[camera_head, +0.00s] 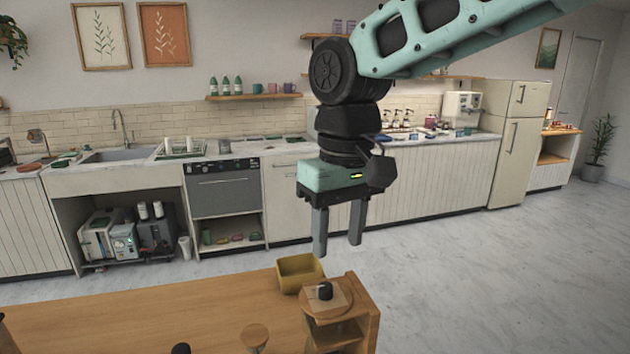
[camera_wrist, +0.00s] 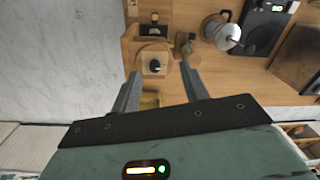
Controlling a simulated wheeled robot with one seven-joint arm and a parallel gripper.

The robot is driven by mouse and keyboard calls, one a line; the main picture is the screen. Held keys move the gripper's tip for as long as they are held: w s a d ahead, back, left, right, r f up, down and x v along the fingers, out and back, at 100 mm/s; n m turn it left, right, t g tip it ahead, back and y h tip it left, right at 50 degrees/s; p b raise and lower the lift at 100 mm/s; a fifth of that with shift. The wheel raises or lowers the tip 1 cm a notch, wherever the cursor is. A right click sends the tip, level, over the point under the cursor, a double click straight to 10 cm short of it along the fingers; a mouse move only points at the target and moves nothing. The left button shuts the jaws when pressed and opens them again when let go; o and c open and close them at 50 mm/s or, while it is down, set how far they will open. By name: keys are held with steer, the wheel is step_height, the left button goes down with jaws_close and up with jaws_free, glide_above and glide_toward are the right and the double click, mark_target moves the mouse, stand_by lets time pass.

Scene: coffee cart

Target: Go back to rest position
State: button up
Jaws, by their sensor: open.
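My gripper (camera_head: 338,238) hangs pointing down from my arm, above the far right end of the wooden cart (camera_head: 150,312). Its two grey fingers are apart with nothing between them in the camera_head view. In the wrist view my gripper (camera_wrist: 160,84) also shows open, with the cart top below it. A yellow box-like container (camera_head: 299,275) stands on the cart just below and left of the fingers, apart from them. In the wrist view the yellow container (camera_wrist: 150,99) is partly hidden between the fingers.
A wooden stand with a black knob (camera_head: 325,292) is at the cart's right corner. In the wrist view a metal kettle (camera_wrist: 222,33) and a black device (camera_wrist: 258,25) stand on the cart. Open floor (camera_head: 440,270) lies right of the cart. The kitchen counter (camera_head: 430,165) runs along the back.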

steer(key=s+d+f+b, duration=0.1)
steer(key=s+d+f, duration=0.4)
steer(key=s+f, duration=0.2)
steer(key=s+d+f+n+b, duration=0.1)
steer(key=s+d+f, duration=0.4)
steer(key=s, duration=0.6)
step_height(320, 180, down, 3)
steer(key=shift+s+d+r+b, duration=0.15)
steer(key=shift+s+d+b, duration=0.2)
steer(key=shift+b, duration=0.1)
